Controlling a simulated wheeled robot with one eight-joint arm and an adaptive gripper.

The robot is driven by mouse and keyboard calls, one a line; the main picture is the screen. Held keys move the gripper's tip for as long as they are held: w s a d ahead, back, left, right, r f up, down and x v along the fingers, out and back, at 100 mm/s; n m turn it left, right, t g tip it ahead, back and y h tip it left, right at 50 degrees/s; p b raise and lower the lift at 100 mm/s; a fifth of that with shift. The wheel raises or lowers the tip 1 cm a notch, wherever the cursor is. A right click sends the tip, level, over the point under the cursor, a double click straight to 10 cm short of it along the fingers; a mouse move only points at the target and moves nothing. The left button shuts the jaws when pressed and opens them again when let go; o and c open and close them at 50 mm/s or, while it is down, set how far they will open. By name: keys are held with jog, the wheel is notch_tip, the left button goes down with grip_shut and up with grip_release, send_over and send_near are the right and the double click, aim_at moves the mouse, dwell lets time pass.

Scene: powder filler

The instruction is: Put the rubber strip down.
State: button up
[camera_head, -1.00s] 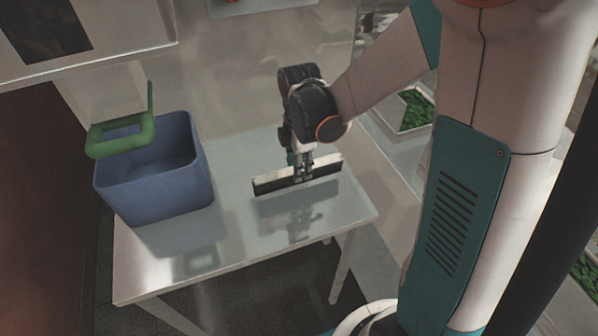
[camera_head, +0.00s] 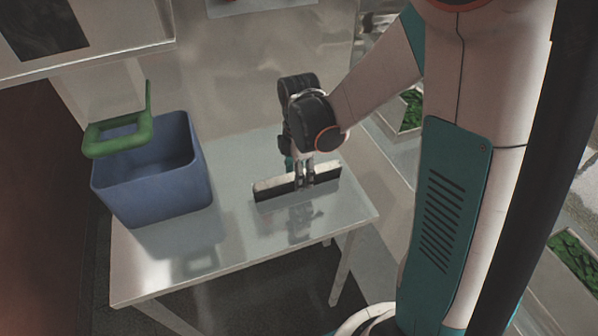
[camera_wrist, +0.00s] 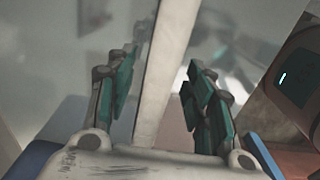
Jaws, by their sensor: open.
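The rubber strip (camera_head: 273,188), pale above and dark below, stands on its long edge on or just at the shiny tabletop (camera_head: 235,240); its reflection meets it. My gripper (camera_head: 305,175) points down over the strip's middle. In the wrist view, the strip (camera_wrist: 167,45) is a pale bar running between my gripper's two green-padded fingers (camera_wrist: 161,68). The fingers are open, with a gap on each side of the strip. The strip's lower edge behind the fingers is hidden.
A blue bin (camera_head: 160,190) stands on the table to the left, with a green handle-like frame (camera_head: 120,135) at its rim. The table's front and right edges are near the strip. Bare tabletop lies in front. Trays with green contents (camera_head: 572,255) are at the right.

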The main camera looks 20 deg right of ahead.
notch_tip(320, 180, up, 12)
jog(key=p, duration=0.4)
jog(key=s+r+m+t, duration=0.7)
jog(key=s+m, duration=0.6)
jog(key=m, duration=0.5)
notch_tip(320, 180, up, 2)
jog(key=shift+s+r, duration=0.15)
jog(key=shift+s, duration=0.1)
notch_tip(320, 180, down, 3)
jog(key=b, duration=0.3)
